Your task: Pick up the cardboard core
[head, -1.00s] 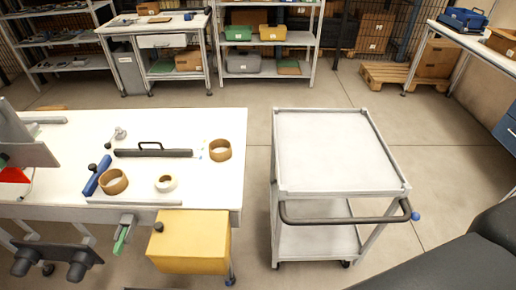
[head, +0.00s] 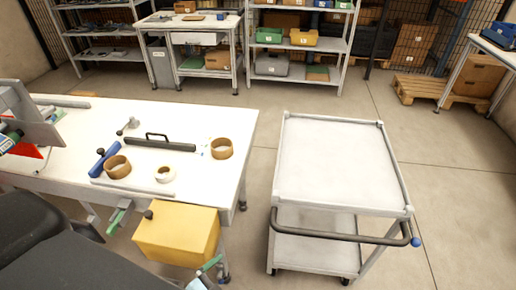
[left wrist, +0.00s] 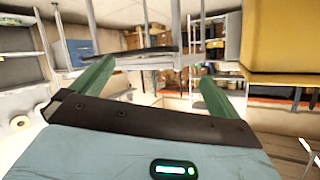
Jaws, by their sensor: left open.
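Two brown rings lie on the white table in the head view. One (head: 117,167) is at the left beside a blue bar, the other (head: 221,148) near the table's right edge. I cannot tell for sure which is the cardboard core. My left gripper (head: 207,272) is low in front of the table, by the yellow box, partly cut off by the frame. In the left wrist view its green fingers (left wrist: 155,90) are apart with nothing between them. My right gripper is not in view.
The yellow box (head: 178,233) hangs at the front edge of the table (head: 75,135); it also shows in the left wrist view (left wrist: 276,40). A black handled bar (head: 160,145) lies behind the rolls. A grey cart (head: 335,165) with an empty top stands right, across a floor gap.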

